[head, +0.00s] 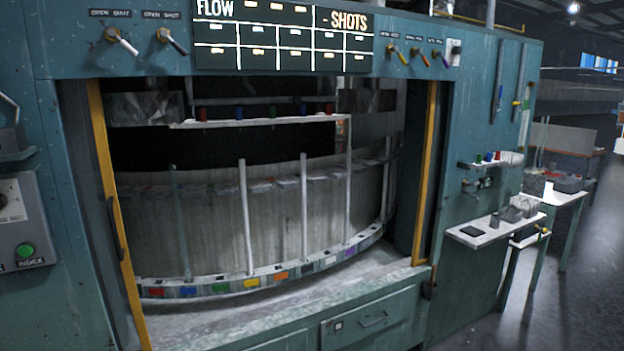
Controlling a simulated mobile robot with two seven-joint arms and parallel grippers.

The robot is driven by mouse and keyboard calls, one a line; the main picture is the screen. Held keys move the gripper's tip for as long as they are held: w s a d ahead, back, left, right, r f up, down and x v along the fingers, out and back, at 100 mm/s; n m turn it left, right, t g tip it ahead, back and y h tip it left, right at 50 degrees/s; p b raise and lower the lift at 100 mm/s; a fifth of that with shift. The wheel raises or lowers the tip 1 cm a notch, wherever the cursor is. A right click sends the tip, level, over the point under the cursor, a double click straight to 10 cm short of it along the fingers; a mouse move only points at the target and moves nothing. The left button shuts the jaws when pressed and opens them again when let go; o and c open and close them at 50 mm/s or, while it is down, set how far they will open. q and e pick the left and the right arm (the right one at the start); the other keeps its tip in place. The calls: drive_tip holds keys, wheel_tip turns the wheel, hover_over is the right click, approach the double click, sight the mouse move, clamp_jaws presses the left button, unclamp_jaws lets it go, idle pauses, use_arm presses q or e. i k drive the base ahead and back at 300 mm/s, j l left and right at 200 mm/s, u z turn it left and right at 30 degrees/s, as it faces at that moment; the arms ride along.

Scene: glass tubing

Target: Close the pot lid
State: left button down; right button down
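I cannot pick out a pot or a pot lid in the head view. A large teal machine (480,90) fills most of the view. Its front opening has yellow upright edges, and a curved grey drum (210,235) stands inside. Several pale upright rods (304,215) stand in front of the drum. A row of coloured tags, including a yellow one (251,283), runs along the drum's lower rim. Neither of my grippers is in view.
A control box with a green button (25,250) is at the left. Small levers (122,42) sit above the opening. A side shelf (494,230) holds small items at the right, with a table (552,197) behind it. The floor (590,270) at far right looks clear.

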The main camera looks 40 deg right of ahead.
sight(533, 185)
drive_tip(key=i+l+z, duration=0.3)
drive_tip(key=i+z, duration=0.15)
drive_tip(key=z, duration=0.15)
drive_tip(key=i+l+z, duration=0.1)
drive_tip(key=z, duration=0.3)
drive_tip(key=i+l+z, duration=0.1)
drive_tip(key=z, duration=0.35)
drive_tip(key=i+l+z, duration=0.1)
drive_tip(key=z, duration=0.3)
drive_tip(key=i+l+z, duration=0.1)
drive_tip(key=z, duration=0.3)
drive_tip(key=i+l+z, duration=0.25)
drive_tip(key=z, duration=0.15)
drive_tip(key=i+l+z, duration=0.1)
drive_tip(key=i+z, duration=0.65)
drive_tip(key=i+j+z, duration=0.1)
drive_tip(key=i, duration=4.85)
drive_tip(key=i+l+u, duration=0.1)
drive_tip(key=u, duration=0.4)
drive_tip(key=i+l+u, duration=0.2)
drive_tip(key=u, duration=0.25)
drive_tip(key=i+l+u, duration=0.1)
drive_tip(key=u, duration=0.4)
drive_tip(key=l+u, duration=0.35)
drive_tip(key=u, duration=0.15)
drive_tip(key=l+u, duration=0.25)
drive_tip(key=u, duration=0.2)
drive_tip(key=l+u, duration=0.3)
drive_tip(key=u, duration=0.2)
